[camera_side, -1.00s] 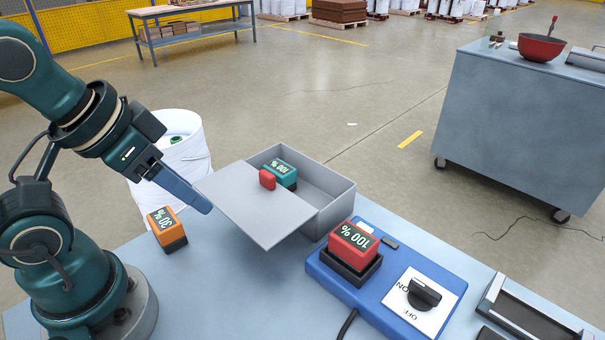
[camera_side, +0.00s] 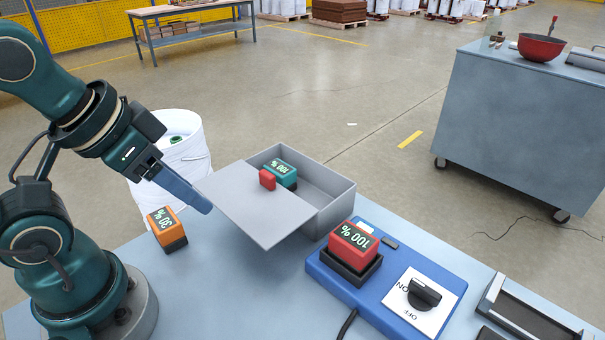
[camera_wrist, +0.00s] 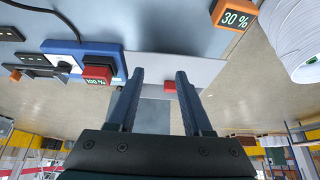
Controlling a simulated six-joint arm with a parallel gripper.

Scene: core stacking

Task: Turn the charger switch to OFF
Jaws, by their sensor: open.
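The blue charger (camera_side: 385,285) lies on the bench at the lower right of the side view and at the upper left of the wrist view (camera_wrist: 75,48). Its black switch knob (camera_side: 424,293) sits on a white plate (camera_side: 411,311) marked ON and OFF. The knob is turned at a slant, and its setting is hard to tell. A red 100 % battery (camera_side: 352,241) stands in the charger's black socket. My gripper (camera_side: 207,208) hangs in the air left of the grey box, well away from the knob. In the wrist view its two fingers (camera_wrist: 160,80) are apart with nothing between them.
A grey box (camera_side: 335,200) holds a teal 100 % battery (camera_side: 280,172); its lid (camera_side: 245,215) has a red handle (camera_side: 267,180) and partly covers it. An orange 30 % battery (camera_side: 166,229) stands near my base. A white bucket (camera_side: 185,160) is behind. A dark metal holder (camera_side: 530,315) lies at right.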

